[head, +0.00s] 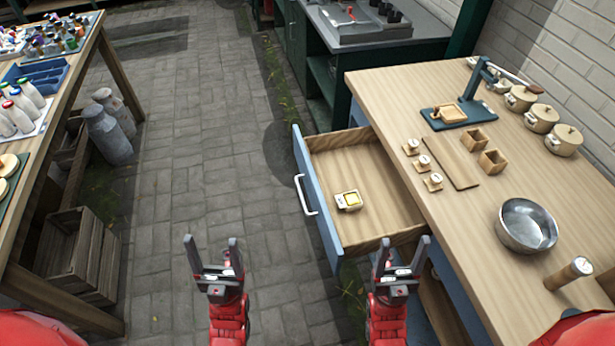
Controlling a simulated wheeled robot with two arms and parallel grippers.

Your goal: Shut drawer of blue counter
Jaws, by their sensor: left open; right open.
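The blue counter (400,105) with a light wooden top stands at the right. Its drawer (375,205) is pulled out to the left, showing a wooden inside, a blue front panel and a white bar handle (306,196). A small white and yellow item (348,200) lies in the drawer. My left gripper (212,245) is open and empty above the paved floor, left of the drawer and nearer to me. My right gripper (401,247) is open and empty, in front of the drawer's near side in the picture. I cannot tell whether it touches the drawer.
On the counter are a metal bowl (526,226), several lidded pots (541,118), a blue press (470,100) and small wooden boxes. A table (85,50) with bottles stands left, with a crate (80,250) and milk churns (108,133). The paved floor between is clear.

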